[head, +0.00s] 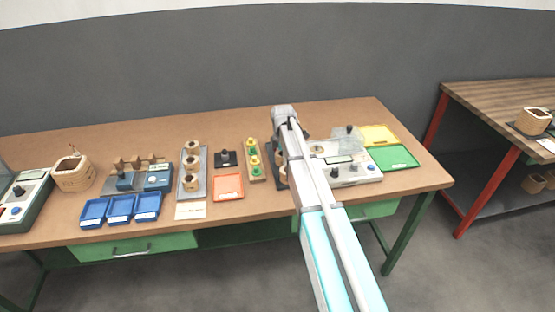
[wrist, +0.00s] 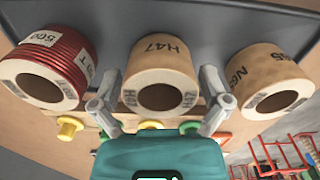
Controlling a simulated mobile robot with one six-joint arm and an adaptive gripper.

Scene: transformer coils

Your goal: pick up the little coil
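My gripper (wrist: 159,78) is open in the wrist view, with one finger on each side of a tan coil marked H47 (wrist: 165,57). No finger clearly touches it, and the gap in depth is hard to judge. A red-wound coil marked 500 (wrist: 62,50) is to its left, and another tan coil (wrist: 262,72) is to its right. All three show round open ends. In the head view my arm hides the gripper and the place it reaches. Which coil is the little one cannot be told for sure.
On the bench (head: 350,112), left of my arm, are a peg strip (head: 254,172), an orange tray (head: 228,187) and a grey holder (head: 202,188) with three coils. Right of it are a tester (head: 345,172), a yellow tray (head: 380,135) and a green tray (head: 393,158).

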